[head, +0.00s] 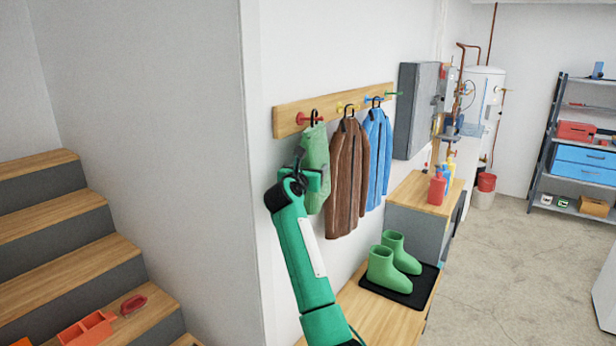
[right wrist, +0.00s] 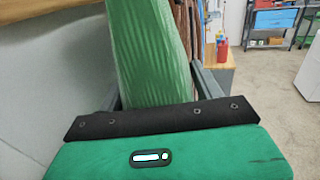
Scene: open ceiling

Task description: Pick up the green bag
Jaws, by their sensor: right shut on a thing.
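The green bag (head: 315,152) hangs by a black hook from the red peg of the wooden wall rail (head: 330,108), left of a brown jacket. My right gripper (head: 312,180) is at the bag's left side, with its green arm reaching up from below. In the right wrist view the bag (right wrist: 148,50) fills the space between the two dark fingers (right wrist: 160,90), and the gripper is shut on it. The fingertips are largely hidden behind the bag and the gripper body. My left gripper is not in view.
A brown jacket (head: 348,180) and a blue jacket (head: 375,155) hang close to the bag's right. Green boots (head: 388,270) stand on a black mat on the wooden bench (head: 375,318) below. Wooden stairs (head: 50,210) are at left, beyond a wall corner.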

